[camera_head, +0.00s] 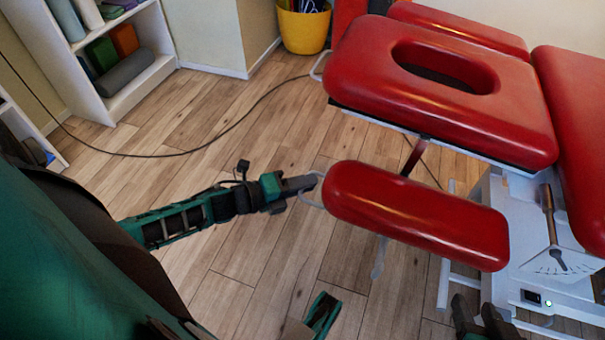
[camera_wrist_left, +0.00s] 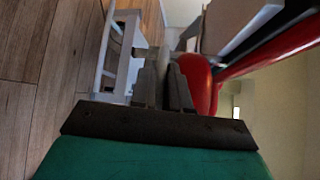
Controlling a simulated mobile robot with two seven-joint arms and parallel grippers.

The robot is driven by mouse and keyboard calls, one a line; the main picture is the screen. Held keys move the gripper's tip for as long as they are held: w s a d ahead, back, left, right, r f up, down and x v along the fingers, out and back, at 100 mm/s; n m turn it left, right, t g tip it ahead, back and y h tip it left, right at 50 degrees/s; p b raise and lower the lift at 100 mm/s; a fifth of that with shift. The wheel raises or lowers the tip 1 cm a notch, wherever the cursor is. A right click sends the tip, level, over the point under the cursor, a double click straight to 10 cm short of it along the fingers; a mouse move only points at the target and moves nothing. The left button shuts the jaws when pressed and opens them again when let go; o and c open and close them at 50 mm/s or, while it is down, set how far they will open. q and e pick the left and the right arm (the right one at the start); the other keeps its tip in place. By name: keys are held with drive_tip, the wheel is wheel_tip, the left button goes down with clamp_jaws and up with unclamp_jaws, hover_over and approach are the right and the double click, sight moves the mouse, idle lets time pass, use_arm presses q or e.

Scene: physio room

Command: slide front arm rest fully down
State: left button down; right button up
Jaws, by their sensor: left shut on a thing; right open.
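The front arm rest (camera_head: 415,215) is a long red pad near the middle of the head view. It hangs beside the treatment table, lower than the headrest, on a metal bracket. A pale wire handle (camera_head: 311,193) loops from its left end. My left gripper (camera_head: 312,183) is shut on this handle. In the left wrist view my left fingers (camera_wrist_left: 166,84) are closed together beside the red pad (camera_wrist_left: 198,82), and the handle between them is mostly hidden. My right gripper (camera_head: 480,315) is open and empty at the bottom edge, below the right end of the pad.
The red headrest (camera_head: 365,75) with an oval hole is above the arm rest. The white table base (camera_head: 505,215) stands at right. A yellow bin (camera_head: 303,30), a white shelf (camera_head: 135,88) and a cable (camera_head: 215,137) are further back. Wooden floor (camera_head: 240,240) is open around my left arm.

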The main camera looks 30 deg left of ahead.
use_arm(q)
drive_tip(key=shift+s+f, duration=0.15)
drive_tip(key=shift+f, duration=0.2)
use_arm(e)
drive_tip(key=shift+w, duration=0.1)
use_arm(q)
drive_tip(key=c, duration=1.2)
unclamp_jaws()
drive_tip(key=shift+c, duration=0.2)
drive_tip(key=shift+r, duration=0.15)
use_arm(e)
drive_tip(key=shift+f, duration=0.1)
use_arm(q)
drive_tip(key=shift+a, duration=0.1)
drive_tip(key=p+v, duration=0.3)
drive_tip(key=v, duration=0.9)
drive_tip(key=shift+s, duration=0.3)
use_arm(e)
drive_tip(key=shift+s+d+r+h, duration=0.3)
drive_tip(key=shift+d+r, duration=0.25)
drive_tip(key=shift+r, duration=0.1)
use_arm(q)
drive_tip(key=shift+a, duration=0.1)
use_arm(e)
drive_tip(key=shift+r, duration=0.15)
